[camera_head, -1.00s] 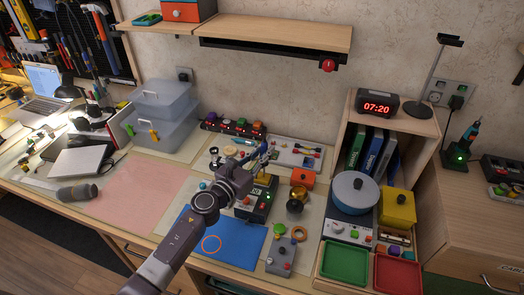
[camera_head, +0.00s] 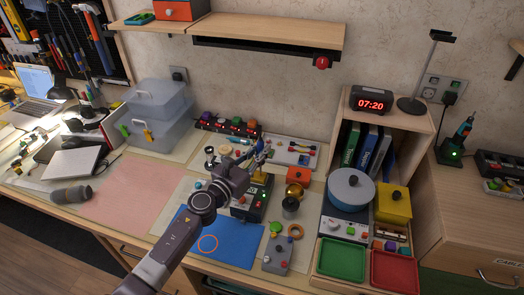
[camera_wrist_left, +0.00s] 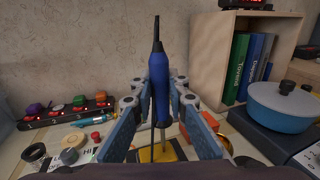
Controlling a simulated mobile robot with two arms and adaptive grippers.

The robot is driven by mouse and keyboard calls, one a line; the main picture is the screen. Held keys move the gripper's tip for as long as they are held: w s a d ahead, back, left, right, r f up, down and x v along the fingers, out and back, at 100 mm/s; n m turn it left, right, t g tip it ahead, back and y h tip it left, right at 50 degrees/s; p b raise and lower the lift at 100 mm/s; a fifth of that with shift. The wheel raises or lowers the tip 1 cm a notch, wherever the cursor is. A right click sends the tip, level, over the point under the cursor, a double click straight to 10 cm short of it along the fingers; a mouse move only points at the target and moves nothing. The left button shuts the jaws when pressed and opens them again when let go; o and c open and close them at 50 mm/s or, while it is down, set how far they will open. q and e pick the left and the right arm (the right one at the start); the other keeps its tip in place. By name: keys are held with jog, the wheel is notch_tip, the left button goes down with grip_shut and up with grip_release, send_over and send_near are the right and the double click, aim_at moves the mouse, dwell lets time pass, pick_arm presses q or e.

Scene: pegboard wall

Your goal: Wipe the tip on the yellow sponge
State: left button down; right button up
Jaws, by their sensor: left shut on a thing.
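My left gripper (camera_head: 254,158) is shut on a blue-handled soldering iron (camera_wrist_left: 160,72), which stands nearly upright between its fingers in the left wrist view. Its dark end points up and a thin metal part points down. A yellow patch that looks like the sponge (camera_wrist_left: 174,153) lies below the fingers. In the head view the yellow sponge (camera_head: 262,178) shows just beside the fingers, on top of the dark station (camera_head: 248,202). The fingers partly hide it. I cannot tell whether the tip touches it. My right gripper is not in view.
A blue mat (camera_head: 222,242) lies in front of the station. A brass item (camera_head: 294,189) and an orange box (camera_head: 298,174) stand close on its right. Further right is a wooden shelf unit (camera_head: 403,123) with a blue pot (camera_head: 351,186). A pink mat (camera_head: 130,197) lies clear at left.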

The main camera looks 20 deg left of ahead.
pick_arm(q)
jog(key=shift+a, duration=0.7)
jog(key=shift+a+b, duration=0.25)
jog(key=shift+b, duration=0.05)
jog(key=shift+r, duration=0.15)
notch_tip(320, 180, up, 5)
jog(key=p, duration=0.4)
jog(key=shift+p, duration=0.4)
jog(key=shift+w, duration=0.1)
